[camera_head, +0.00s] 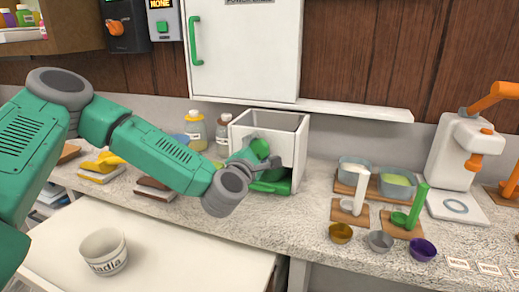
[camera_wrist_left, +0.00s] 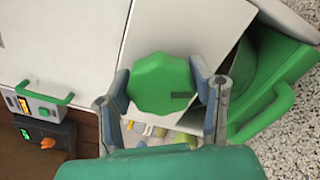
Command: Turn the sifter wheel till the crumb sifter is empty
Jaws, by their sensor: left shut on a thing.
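The crumb sifter is a white open-topped box (camera_head: 288,122) on the counter, with a green drawer (camera_head: 283,186) low in its front. The drawer also shows in the wrist view (camera_wrist_left: 280,100). The scalloped green sifter wheel (camera_wrist_left: 160,84) is on the box's front, with a dark mark on the right part of its face. My left gripper (camera_wrist_left: 163,92) is shut on the wheel, one finger on each side. In the head view the gripper (camera_head: 246,166) is at the box's front and partly hides wheel and drawer. The crumbs inside cannot be seen. My right gripper is not in view.
Bottles (camera_head: 196,132) stand behind my left arm. Small bowls (camera_head: 381,241) and containers (camera_head: 397,182) are at right, near a white press (camera_head: 455,150). A white cabinet (camera_head: 245,55) hangs above.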

